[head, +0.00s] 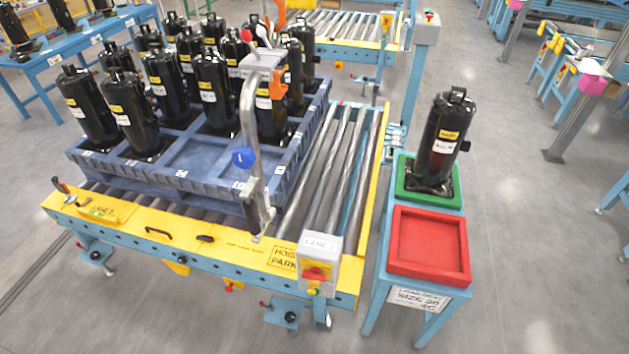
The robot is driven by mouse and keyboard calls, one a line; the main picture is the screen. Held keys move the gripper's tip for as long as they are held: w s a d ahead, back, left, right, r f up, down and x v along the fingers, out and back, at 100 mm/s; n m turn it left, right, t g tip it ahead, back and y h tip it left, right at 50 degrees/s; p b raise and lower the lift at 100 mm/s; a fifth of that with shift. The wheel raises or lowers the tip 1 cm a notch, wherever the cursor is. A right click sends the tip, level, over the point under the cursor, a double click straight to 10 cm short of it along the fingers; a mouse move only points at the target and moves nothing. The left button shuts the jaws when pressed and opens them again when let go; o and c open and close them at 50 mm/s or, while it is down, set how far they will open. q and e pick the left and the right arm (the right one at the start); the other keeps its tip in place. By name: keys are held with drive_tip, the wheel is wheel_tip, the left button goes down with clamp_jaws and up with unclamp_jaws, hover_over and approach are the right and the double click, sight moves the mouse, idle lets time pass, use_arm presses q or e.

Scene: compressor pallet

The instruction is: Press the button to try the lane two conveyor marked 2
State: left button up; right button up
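A light grey control box (320,262) stands at the near right corner of the yellow-edged roller conveyor (330,170). Its top label reads "LANE" with a digit that looks like 2 but is small. A red button (315,273) on a yellow plate is on its front face; smaller details below it are too small to tell. A second control box (427,27) with a red button stands on a blue post at the far conveyor; its marking cannot be read. Neither of my grippers shows in the head view.
A blue pallet (85,160) with several black compressors sits on the rollers. A grey hoist handle (250,150) hangs in front of it, near the control box. Right of the conveyor, a blue stand holds a red tray (428,245) and a compressor (440,140) on a green tray.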

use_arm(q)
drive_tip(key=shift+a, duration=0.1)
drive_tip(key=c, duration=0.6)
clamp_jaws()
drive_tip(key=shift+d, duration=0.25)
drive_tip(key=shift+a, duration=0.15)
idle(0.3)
